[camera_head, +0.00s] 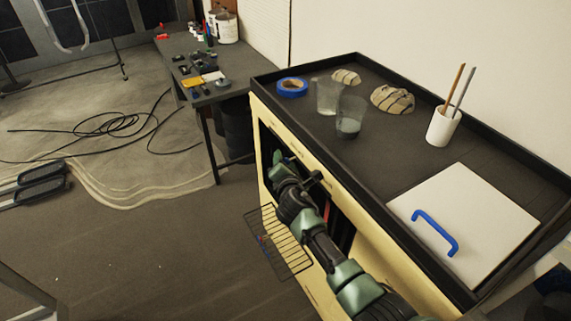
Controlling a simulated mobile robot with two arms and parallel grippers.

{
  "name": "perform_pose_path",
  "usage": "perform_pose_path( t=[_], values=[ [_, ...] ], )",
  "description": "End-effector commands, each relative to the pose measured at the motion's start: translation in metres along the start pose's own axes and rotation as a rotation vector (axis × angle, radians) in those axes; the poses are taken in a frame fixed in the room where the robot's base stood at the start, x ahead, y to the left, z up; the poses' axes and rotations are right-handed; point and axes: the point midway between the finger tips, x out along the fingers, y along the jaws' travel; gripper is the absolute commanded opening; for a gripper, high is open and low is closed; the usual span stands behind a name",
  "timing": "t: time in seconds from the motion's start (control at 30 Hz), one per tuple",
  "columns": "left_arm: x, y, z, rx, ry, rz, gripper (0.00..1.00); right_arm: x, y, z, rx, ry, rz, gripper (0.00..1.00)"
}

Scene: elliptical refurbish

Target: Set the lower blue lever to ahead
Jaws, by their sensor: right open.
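My right arm comes in from the bottom right, and its dark and green gripper (277,163) is at the front opening of the cream cabinet (318,271). The right gripper is open; its fingertips are small and partly hidden in the dark opening. I cannot make out the lower blue lever there; my arm covers much of the cabinet's front. A dark bar with a knob (313,179) shows beside my wrist. I cannot tell whether my gripper touches anything. My left gripper is not in view.
The cabinet's rimmed black top holds blue tape (292,87), clear cups (327,96), a white brush cup (444,127) and a white panel (487,211) with a blue handle (436,232). A wire rack (282,243) shows below my arm. Cables (123,123) lie on the floor at left.

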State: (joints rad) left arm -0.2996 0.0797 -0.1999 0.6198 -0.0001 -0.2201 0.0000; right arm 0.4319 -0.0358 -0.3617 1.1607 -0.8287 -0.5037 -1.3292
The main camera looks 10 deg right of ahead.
Motion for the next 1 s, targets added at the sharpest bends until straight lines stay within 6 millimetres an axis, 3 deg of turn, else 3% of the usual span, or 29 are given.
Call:
perform_pose_path(
  t=[0.5, 1.0],
  values=[
    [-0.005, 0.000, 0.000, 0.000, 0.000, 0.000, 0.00, -0.068, -0.001, -0.001, -0.001, 0.000, 0.001, 0.46],
    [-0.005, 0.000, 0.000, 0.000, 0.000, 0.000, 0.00, -0.077, 0.000, 0.000, -0.001, 0.001, -0.001, 0.46]
  ],
)
